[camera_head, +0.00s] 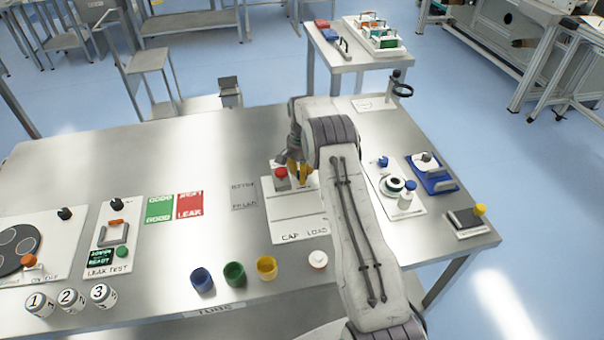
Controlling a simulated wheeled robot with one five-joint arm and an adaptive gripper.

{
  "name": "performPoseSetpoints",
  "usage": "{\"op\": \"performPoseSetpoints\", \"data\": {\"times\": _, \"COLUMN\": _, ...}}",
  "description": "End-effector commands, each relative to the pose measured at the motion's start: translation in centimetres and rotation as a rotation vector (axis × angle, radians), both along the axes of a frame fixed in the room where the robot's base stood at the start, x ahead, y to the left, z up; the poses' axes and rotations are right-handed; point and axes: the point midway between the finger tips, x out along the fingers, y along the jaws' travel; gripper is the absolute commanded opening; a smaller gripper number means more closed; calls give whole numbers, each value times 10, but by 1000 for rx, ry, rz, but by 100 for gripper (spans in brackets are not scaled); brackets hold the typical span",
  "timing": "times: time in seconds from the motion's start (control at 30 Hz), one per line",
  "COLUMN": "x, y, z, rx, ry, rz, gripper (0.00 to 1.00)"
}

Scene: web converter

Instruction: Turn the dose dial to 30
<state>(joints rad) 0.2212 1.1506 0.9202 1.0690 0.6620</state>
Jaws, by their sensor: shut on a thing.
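My gripper (297,172) is at the back of the CAP LOAD plate (298,226), with its fingers pointing down. Its yellow fingertips are close together, just right of a red knob (281,171) on a pale block. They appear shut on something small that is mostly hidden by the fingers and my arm. No dial marked as a dose dial can be read, and no number 30 shows. A round white part with a black ring (392,184) lies on a white plate right of my arm; whether it is the dial I cannot tell.
Numbered jars (70,299) stand at left. A blue fixture (431,173) is at right. Bare metal table lies behind the green and red cards.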

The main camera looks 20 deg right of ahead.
Motion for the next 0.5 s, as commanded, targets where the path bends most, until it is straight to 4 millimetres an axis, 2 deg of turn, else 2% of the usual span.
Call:
{"op": "performPoseSetpoints", "data": {"times": 0.17, "x": -1, "y": 0, "z": -4, "rx": 1, "ry": 3, "rz": -91, "gripper": 0}}
{"op": "performPoseSetpoints", "data": {"times": 0.5, "x": -1, "y": 1, "z": -4, "rx": 1, "ry": 5, "rz": -396, "gripper": 0}}
